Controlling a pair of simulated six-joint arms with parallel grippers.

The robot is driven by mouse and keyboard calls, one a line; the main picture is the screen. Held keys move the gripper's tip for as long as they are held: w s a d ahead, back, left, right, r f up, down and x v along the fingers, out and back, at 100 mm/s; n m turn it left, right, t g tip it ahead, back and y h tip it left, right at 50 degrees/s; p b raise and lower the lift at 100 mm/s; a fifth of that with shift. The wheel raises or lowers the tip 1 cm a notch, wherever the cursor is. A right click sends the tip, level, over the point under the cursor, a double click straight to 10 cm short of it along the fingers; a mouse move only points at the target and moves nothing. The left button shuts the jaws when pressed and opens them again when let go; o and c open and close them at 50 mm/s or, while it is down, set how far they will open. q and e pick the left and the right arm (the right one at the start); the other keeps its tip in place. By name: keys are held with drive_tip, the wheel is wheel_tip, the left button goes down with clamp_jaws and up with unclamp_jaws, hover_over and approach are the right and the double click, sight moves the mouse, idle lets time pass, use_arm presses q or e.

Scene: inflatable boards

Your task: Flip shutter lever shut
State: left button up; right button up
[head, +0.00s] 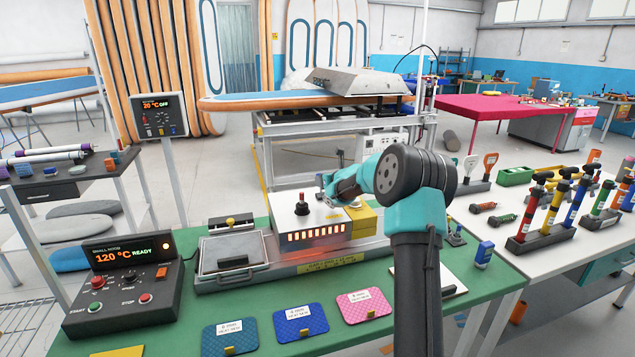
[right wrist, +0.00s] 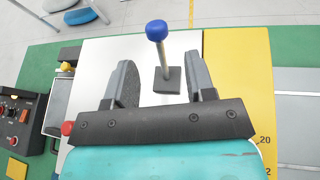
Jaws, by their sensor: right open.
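The shutter lever shows in the right wrist view as a pale rod with a blue knob (right wrist: 156,30), rising from a dark square base (right wrist: 168,80) on the white heater box. My right gripper (right wrist: 160,85) is open, with one finger on each side of the rod; I see no clear contact. In the head view my right gripper (head: 338,190) is above the white box (head: 312,222), and the blue knob is hidden there. The box's front shows a row of glowing orange slots. My left gripper is not in view.
A dark, red-topped knob (head: 301,203) stands on the box. A yellow block (head: 362,217) adjoins its right side. A hinged grey plate press (head: 234,250) sits to the left, near a control panel (head: 124,275). Several coloured patches lie on the green bench's front.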

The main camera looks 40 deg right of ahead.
drive_tip(key=shift+x, duration=3.6)
drive_tip(key=shift+s, duration=0.1)
clamp_jaws()
